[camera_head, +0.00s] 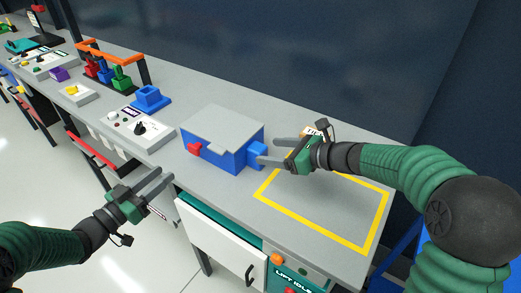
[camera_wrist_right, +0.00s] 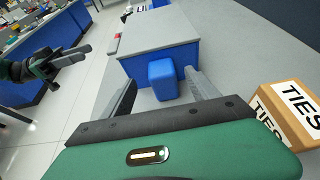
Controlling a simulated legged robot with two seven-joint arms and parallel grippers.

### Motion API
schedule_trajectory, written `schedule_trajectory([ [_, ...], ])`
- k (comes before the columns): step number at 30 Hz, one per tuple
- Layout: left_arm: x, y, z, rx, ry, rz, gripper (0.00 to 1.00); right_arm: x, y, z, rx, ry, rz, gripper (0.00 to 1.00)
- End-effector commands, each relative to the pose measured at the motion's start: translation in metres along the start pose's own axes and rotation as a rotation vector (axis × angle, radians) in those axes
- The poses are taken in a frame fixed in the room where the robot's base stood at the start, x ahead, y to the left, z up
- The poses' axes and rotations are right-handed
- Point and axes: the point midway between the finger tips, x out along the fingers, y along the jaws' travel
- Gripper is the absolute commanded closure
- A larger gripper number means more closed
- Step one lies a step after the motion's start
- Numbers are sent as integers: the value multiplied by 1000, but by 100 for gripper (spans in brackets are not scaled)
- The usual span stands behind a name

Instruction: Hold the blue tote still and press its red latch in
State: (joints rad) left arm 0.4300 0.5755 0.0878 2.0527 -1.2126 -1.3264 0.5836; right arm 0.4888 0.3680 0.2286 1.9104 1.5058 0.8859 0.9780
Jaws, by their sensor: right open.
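The blue tote (camera_head: 228,156) with a grey lid stands on the grey bench, left of the yellow outline. Its red latch (camera_head: 194,149) sticks out of the left part of its front. A blue block-shaped handle (camera_head: 257,154) juts from its right side. My right gripper (camera_head: 268,153) is open, its fingers pointing at this handle. In the right wrist view the handle (camera_wrist_right: 162,80) lies between the two fingers, with gaps showing beside it. My left gripper (camera_head: 167,182) is open and empty in front of the bench edge, left of and lower than the tote, apart from the latch.
A yellow outline (camera_head: 262,193) marks bare bench right of the tote. A cardboard box labelled TIES (camera_wrist_right: 285,115) stands beside my right gripper. A control panel (camera_head: 140,130) and a blue holder (camera_head: 150,98) stand left of the tote. A white cabinet door (camera_head: 220,240) is below.

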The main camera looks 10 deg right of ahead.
Motion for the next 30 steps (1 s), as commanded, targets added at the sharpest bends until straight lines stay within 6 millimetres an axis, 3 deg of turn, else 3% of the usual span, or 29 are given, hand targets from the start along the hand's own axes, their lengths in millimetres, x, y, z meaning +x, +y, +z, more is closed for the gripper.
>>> schedule_trajectory([
  [6,-1,0,0,0,1,1,64,37,1,0,-1,1,1,31],
  [17,-1,0,0,0,1,0,64,44,1,0,-1,1,-1,32],
  [30,-1,0,0,0,1,0,64,44,0,0,0,1,-2,90],
])
